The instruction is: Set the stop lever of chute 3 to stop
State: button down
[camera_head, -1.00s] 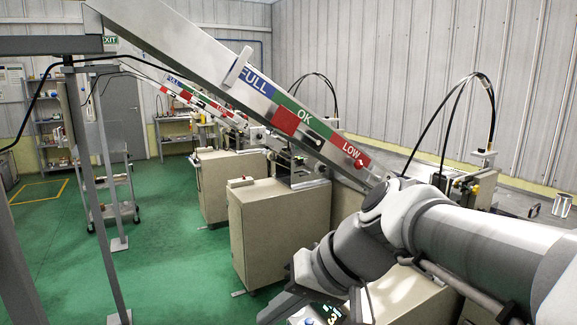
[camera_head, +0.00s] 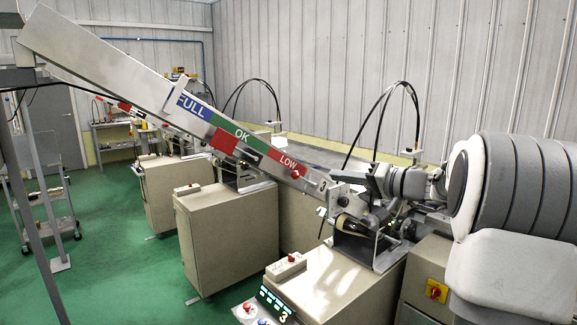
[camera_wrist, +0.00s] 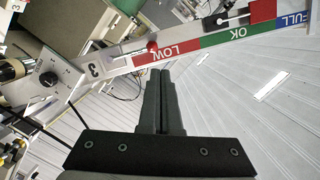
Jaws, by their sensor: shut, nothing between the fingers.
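Chute 3 (camera_head: 130,92) slopes down to the right in the head view, with a blue FULL, green OK and red LOW strip and a "3" at its lower end. A small red ball knob (camera_head: 295,175) sits at the LOW mark; it looks like the stop lever, though its setting is unclear. In the wrist view the knob (camera_wrist: 152,46) shows upside down just beyond my fingertips. My gripper (camera_wrist: 161,72) is shut and empty, pointing at the chute's lower part. In the head view my gripper (camera_head: 338,177) is right of the knob, apart from it.
A red plate (camera_head: 225,140) with a black slotted part beside it is on the chute above the knob. A metal plate with a dial (camera_wrist: 48,80) is by the "3". A beige cabinet (camera_head: 228,238) stands below. A control panel (camera_head: 265,306) marked 3 is in front.

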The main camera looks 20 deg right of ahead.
jog(key=shift+t+h, duration=0.4)
jog(key=shift+t, duration=0.1)
jog(key=d, duration=0.4)
jog(key=shift+s+r, duration=0.15)
jog(key=shift+r, duration=0.1)
jog(key=p, duration=0.4)
send_near(305, 180)
jog(key=w+a+r, duration=0.1)
jog(key=w+r, duration=0.3)
jog(key=r, duration=0.1)
jog(key=a+f, duration=0.1)
jog(key=w+a+f, duration=0.1)
jog(key=a, duration=0.1)
jog(key=shift+w+a+f, duration=0.1)
jog(key=shift+w+a, duration=0.05)
jog(key=shift+a, duration=0.05)
jog(key=shift+f, duration=0.15)
jog(key=shift+a+f+b, duration=0.1)
jog(key=shift+a+b, duration=0.05)
jog(key=shift+b, duration=0.8)
